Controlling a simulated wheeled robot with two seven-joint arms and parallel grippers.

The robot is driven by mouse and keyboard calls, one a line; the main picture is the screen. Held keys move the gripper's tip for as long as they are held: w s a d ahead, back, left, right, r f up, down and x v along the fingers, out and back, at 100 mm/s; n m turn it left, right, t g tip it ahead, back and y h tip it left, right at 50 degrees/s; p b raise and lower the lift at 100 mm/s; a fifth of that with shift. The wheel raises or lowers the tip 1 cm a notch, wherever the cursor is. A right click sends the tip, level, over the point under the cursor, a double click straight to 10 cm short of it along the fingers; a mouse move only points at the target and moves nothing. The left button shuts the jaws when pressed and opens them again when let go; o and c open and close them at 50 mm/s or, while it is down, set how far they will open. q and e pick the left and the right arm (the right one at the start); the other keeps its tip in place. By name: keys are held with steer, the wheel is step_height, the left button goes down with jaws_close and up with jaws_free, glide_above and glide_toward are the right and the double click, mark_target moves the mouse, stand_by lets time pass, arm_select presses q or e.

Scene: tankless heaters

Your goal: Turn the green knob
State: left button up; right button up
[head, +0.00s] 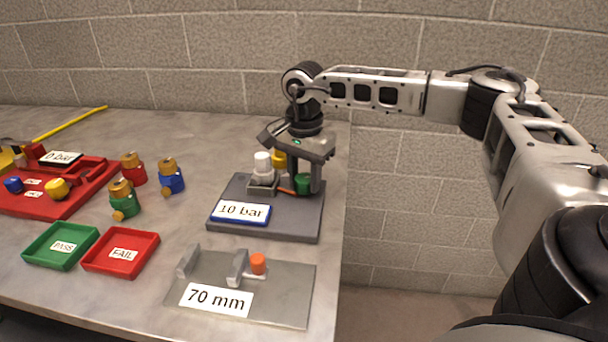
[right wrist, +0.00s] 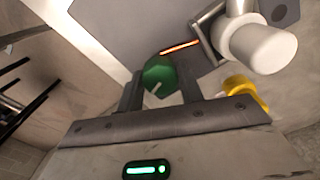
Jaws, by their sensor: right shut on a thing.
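The green knob (head: 303,183) is on the grey plate (head: 265,228) labelled 10 bar, at its right side. My right gripper (head: 303,178) reaches down from above and is shut on the green knob. In the right wrist view the fingers (right wrist: 161,88) stand on either side of it. My left gripper is in neither view.
A white cap (head: 262,161), a yellow part (head: 279,158) and an orange rod (head: 287,191) are close to the knob. A grey 70 mm plate (head: 285,310) lies in front. Red and green trays (head: 120,270) (head: 60,262) and several small coloured valves stand left.

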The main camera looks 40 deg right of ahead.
steer(key=m, duration=0.2)
steer(key=shift+m+p, duration=0.3)
steer(key=shift+p, duration=0.05)
steer(key=m, duration=0.2)
steer(key=shift+m, duration=0.4)
steer(key=m+p, duration=0.1)
steer(key=m, duration=0.1)
steer(key=shift+m, duration=0.3)
steer(key=m, duration=0.2)
steer(key=shift+w+m, duration=0.1)
steer(key=shift+m, duration=0.2)
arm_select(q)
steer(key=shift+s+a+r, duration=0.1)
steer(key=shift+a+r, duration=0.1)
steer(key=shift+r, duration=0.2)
arm_select(e)
steer(key=shift+m, duration=0.5)
steer(key=o, duration=1)
